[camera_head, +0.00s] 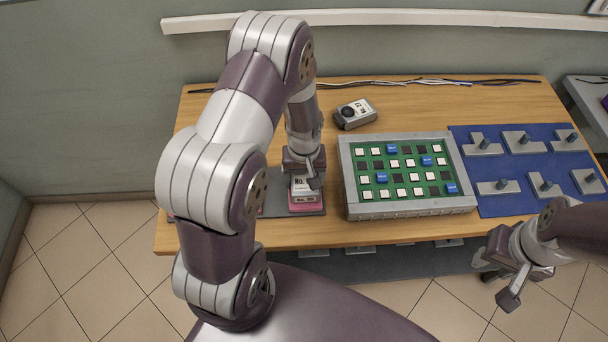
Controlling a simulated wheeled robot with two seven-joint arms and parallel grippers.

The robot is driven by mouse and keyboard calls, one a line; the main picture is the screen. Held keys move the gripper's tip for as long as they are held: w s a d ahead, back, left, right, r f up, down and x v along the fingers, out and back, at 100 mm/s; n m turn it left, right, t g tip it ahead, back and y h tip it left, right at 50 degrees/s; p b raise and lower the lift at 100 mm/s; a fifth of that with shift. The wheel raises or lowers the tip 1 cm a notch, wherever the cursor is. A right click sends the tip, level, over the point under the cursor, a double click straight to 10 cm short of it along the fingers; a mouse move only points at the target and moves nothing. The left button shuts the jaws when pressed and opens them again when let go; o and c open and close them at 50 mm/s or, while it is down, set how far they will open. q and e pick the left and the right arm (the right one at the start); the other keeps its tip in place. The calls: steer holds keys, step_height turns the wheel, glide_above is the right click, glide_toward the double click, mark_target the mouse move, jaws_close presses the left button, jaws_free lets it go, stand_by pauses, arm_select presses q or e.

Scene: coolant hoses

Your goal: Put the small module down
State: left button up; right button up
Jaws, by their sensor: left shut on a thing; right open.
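The small module (304,189) is a box with a white label reading "No." and a pink lower part. It is at a dark grey mat (278,207) on the wooden table, left of the grey tray. My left gripper (304,177) points down over it and is shut on it, its fingers partly hiding the label. I cannot tell whether the module touches the mat. My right gripper (497,277) is open and empty, in front of the table's front edge at the lower right.
A grey-framed tray (408,211) holds a green board with white, black and blue blocks. A blue mat (526,205) carries several grey fittings. A small grey device (354,113) and cables (400,83) lie at the back. My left arm hides the table's left part.

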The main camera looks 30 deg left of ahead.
mark_target(304, 176)
arm_select(q)
steer(key=o, duration=1.4)
steer(key=shift+c, duration=0.2)
step_height(304, 176, up, 12)
steer(key=s+d+r+m+t, duration=0.1)
steer(key=s+d+r+m, duration=0.3)
steer(key=s, duration=0.5)
steer(key=d+m, duration=0.1)
steer(key=m, duration=0.1)
steer(key=shift+d+m, duration=0.15)
steer(key=shift+m, duration=0.15)
